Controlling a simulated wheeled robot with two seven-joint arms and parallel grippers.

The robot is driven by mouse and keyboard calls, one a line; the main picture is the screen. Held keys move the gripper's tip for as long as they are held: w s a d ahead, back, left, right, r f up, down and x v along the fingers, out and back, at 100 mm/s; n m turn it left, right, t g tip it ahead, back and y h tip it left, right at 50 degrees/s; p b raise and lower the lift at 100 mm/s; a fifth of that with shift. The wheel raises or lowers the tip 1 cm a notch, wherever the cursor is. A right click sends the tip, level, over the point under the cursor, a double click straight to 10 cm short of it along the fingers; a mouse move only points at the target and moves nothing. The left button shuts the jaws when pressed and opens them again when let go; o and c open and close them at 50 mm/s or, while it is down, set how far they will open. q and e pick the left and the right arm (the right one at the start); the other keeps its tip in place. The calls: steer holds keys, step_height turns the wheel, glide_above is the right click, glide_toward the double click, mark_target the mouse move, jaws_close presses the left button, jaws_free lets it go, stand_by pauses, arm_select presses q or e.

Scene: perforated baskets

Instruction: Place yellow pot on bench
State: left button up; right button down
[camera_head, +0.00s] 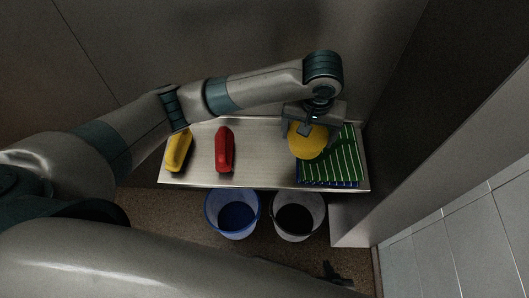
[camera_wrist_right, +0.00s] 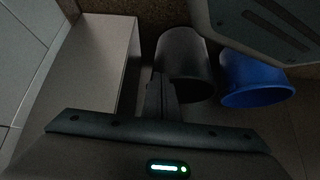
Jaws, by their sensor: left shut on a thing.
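The yellow pot (camera_head: 307,142) is in my left gripper (camera_head: 311,128), which comes down from above and is shut on it. In the head view the pot overlaps the left edge of a green striped cloth on the bench (camera_head: 265,153). I cannot tell whether the pot touches the bench or cloth. My right gripper (camera_head: 335,272) is low, in front of the bench. In the right wrist view its dark fingers (camera_wrist_right: 161,97) are together with nothing seen between them.
On the bench lie a yellow object (camera_head: 179,152), a red object (camera_head: 224,149) and the striped cloth (camera_head: 343,158). A blue bucket (camera_head: 232,214) and a dark bucket (camera_head: 299,214) stand on the floor before it. Walls rise behind and right. The bench middle is clear.

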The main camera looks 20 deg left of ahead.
mark_target(293, 131)
stand_by(0.3)
arm_select(q)
steer(key=a+f, duration=0.1)
steer(key=a, duration=0.1)
steer(key=a+f, duration=0.1)
steer(key=a, duration=0.1)
steer(key=shift+f, duration=0.15)
steer(key=a+f, duration=0.1)
steer(key=a, duration=0.1)
steer(key=a+f+p, duration=0.1)
steer(key=a+f, duration=0.1)
steer(key=a, duration=0.1)
steer(key=a+f, duration=0.1)
steer(key=a, duration=0.1)
steer(key=shift+s+a+f, duration=0.15)
steer(key=shift+a+f, duration=0.2)
steer(key=shift+f, duration=0.05)
arm_select(e)
steer(key=s, duration=0.1)
steer(key=s+d+f, duration=0.1)
steer(key=s+g, duration=0.1)
steer(key=shift+s+d+f, duration=0.1)
steer(key=shift+d+f, duration=0.1)
steer(key=shift+f, duration=0.15)
